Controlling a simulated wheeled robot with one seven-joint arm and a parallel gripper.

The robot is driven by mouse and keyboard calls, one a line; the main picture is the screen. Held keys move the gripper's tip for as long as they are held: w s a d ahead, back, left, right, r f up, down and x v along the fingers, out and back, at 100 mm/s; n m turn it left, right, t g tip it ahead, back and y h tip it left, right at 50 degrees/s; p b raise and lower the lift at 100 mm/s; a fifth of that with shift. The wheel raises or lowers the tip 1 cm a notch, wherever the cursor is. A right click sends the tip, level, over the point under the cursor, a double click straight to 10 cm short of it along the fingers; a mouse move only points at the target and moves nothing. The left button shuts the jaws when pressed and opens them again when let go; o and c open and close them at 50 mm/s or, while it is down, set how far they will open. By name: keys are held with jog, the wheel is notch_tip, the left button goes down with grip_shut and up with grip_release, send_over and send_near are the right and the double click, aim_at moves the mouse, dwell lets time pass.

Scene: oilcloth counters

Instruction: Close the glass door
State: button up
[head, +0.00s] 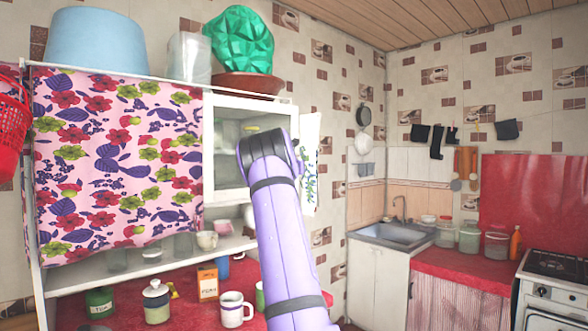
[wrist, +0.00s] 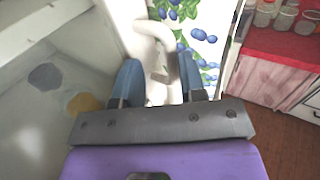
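The glass door (head: 311,165) stands open at the right side of the white wall cabinet (head: 250,104). It is seen nearly edge-on in the head view and carries a leaf and fruit pattern. In the wrist view the patterned door face (wrist: 197,35) is at the top, beside a curved white handle (wrist: 150,32). My gripper (wrist: 160,75) has its two blue fingers apart, with the handle's lower end between them. Gaps show beside the handle; I cannot tell whether either finger touches it. In the head view my arm hides the gripper fingers and the handle.
The cabinet interior (wrist: 45,120) is at the left in the wrist view. A flowered curtain (head: 115,165) hangs left of the cabinet. Below are a mug (head: 235,309), jars and a box (head: 208,284) on the red counter. A sink (head: 392,233) is at the right.

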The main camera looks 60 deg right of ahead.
jog(key=v, duration=0.8)
jog(key=shift+s, duration=0.35)
jog(key=shift+d+r, duration=0.1)
jog(key=shift+r, duration=0.05)
jog(key=s+a+m+y, duration=0.3)
jog(key=a+m, duration=0.4)
jog(key=a, duration=0.8)
jog(key=s+a+m+y, duration=0.3)
jog(key=a+m, duration=0.4)
jog(key=a, duration=0.8)
jog(key=s+a+f+m+y, duration=0.2)
jog(key=s+a+f, duration=0.3)
jog(key=a, duration=0.7)
jog(key=s+a+f+m+y, duration=0.2)
jog(key=s+a+f+y, duration=0.2)
jog(key=s+a, duration=0.3)
jog(key=s+a+f+m+y, duration=0.3)
jog(key=s+a+f+y, duration=0.2)
jog(key=a, duration=1.1)
jog(key=shift+s+a+f, duration=0.35)
jog(key=shift+s+a, duration=0.05)
jog(key=shift+s, duration=0.7)
